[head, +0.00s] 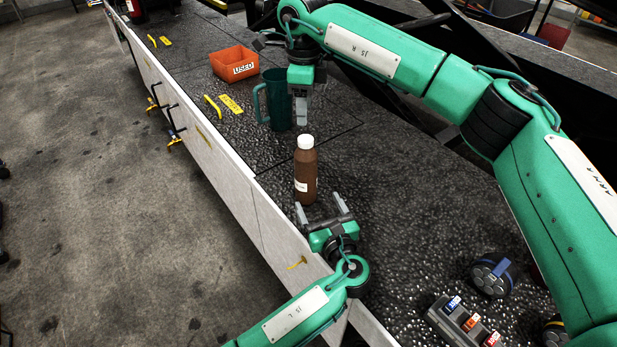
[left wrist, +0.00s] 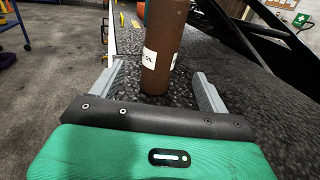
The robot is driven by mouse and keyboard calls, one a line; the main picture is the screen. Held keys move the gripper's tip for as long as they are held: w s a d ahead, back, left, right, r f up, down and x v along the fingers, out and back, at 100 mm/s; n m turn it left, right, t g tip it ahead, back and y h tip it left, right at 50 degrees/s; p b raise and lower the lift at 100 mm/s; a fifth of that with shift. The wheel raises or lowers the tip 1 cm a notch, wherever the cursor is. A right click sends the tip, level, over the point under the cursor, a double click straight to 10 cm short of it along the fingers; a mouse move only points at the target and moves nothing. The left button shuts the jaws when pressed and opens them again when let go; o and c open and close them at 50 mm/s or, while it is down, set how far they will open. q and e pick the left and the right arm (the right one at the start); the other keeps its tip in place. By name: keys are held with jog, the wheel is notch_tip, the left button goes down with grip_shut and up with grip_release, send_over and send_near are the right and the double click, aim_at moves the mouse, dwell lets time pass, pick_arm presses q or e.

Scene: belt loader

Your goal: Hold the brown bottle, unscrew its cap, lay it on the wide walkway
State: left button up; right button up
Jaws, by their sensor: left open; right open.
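The brown bottle (head: 306,175) stands upright on the wide walkway (head: 385,220), with its white cap (head: 306,142) on top. My left gripper (head: 322,203) is open just in front of the bottle, its fingers pointing at the lower body. In the left wrist view the bottle (left wrist: 163,50) stands between and beyond the open fingers of the left gripper (left wrist: 158,85); I cannot tell whether its near side is between the tips. My right gripper (head: 301,118) points down, open and empty, above and behind the cap. The cap is out of the left wrist view.
A dark green mug (head: 277,100) stands behind the bottle, close to my right gripper. An orange bin (head: 233,64) labelled USED is farther back. A grey box (head: 463,322) with coloured tabs and a round dark object (head: 491,275) lie front right. The walkway's left edge drops to the floor.

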aim_at(309, 184)
pick_arm(q)
jog(key=x, duration=1)
jog(key=shift+w, duration=0.1)
pick_arm(e)
jog(key=shift+w, duration=0.1)
pick_arm(q)
jog(key=shift+w+f, duration=0.15)
jog(key=shift+w, duration=0.25)
pick_arm(e)
jog(key=shift+d+f, duration=0.1)
pick_arm(q)
jog(key=shift+a, duration=0.1)
jog(key=shift+c, duration=0.2)
